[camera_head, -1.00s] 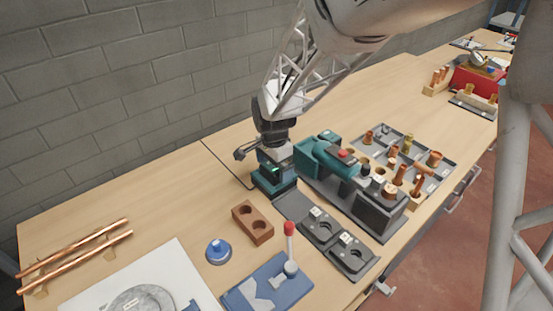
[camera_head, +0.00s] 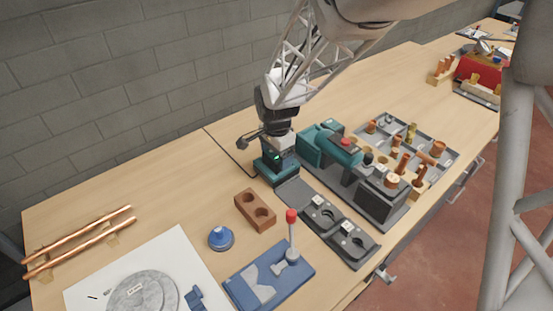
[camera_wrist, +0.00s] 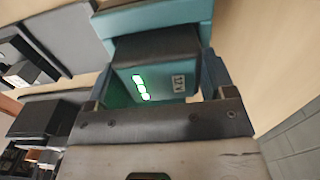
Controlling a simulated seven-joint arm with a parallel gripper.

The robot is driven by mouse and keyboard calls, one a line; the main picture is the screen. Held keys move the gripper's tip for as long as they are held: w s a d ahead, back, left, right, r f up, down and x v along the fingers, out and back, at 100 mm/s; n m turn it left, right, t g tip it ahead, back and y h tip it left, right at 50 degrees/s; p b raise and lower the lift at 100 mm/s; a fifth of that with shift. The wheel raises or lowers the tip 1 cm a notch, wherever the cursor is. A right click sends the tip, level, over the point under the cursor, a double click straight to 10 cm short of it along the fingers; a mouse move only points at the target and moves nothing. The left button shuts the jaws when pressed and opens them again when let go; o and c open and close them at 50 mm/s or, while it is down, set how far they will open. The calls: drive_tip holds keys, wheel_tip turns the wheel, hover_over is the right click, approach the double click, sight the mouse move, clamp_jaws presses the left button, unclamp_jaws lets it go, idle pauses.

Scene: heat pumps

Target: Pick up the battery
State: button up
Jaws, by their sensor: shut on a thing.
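The battery (camera_wrist: 160,72) is a dark-topped block with a green-lit side, white indicator bars and a "12V" label in the wrist view. My gripper (camera_wrist: 158,100) is shut on it, with a finger on either side. In the head view my gripper (camera_head: 278,151) points down at the teal and dark unit (camera_head: 276,171) with a small green light, left of the teal power tool. The wrist view also shows a teal body just beyond the battery. I cannot tell whether the battery is clear of what lies beneath it.
A teal power tool (camera_head: 330,146) and a grey tray of copper fittings (camera_head: 440,161) stand to the right.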

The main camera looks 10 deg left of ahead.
drive_tip(key=shift+r, duration=0.15)
drive_tip(key=shift+r, duration=4.9)
drive_tip(key=shift+w+d, duration=0.1)
drive_tip(key=w+d+r, duration=0.5)
drive_tip(key=w+d, duration=0.2)
drive_tip(key=d, duration=0.4)
drive_tip(key=shift+w+d, duration=0.15)
drive_tip(key=shift+w, duration=0.1)
drive_tip(key=shift+f, duration=0.2)
drive_tip(key=shift+f, duration=0.8)
drive_tip(key=shift+f, duration=0.25)
drive_tip(key=shift+f, duration=2.1)
